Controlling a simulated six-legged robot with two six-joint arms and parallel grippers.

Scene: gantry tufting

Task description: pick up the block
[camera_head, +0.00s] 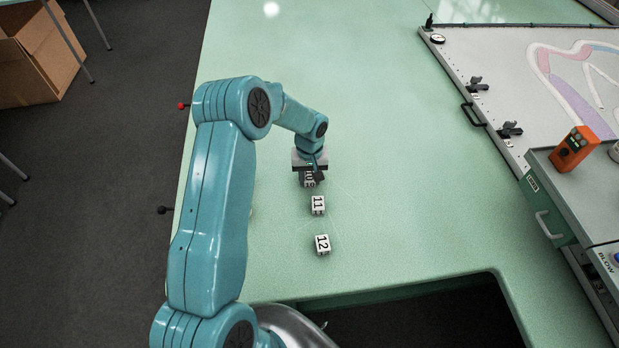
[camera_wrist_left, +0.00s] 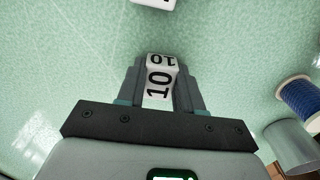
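A white block marked 10 (camera_wrist_left: 159,84) sits between the two grey fingers of my left gripper (camera_wrist_left: 162,75) in the left wrist view. The fingers lie against its two sides with no gap that I can see. In the head view my left gripper (camera_head: 311,180) points down over the green table, and the block (camera_head: 308,184) is partly hidden under it. I cannot tell whether the block is clear of the tabletop. Two similar blocks, marked 11 (camera_head: 318,205) and 12 (camera_head: 322,244), stand in a line nearer the front. My right gripper is not in view.
The green table (camera_head: 400,180) is clear around the blocks, with a cut-out edge at the front. A framed panel with clamps (camera_head: 508,131) and an orange device (camera_head: 573,149) are at the right. A blue spool (camera_wrist_left: 297,95) shows in the wrist view.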

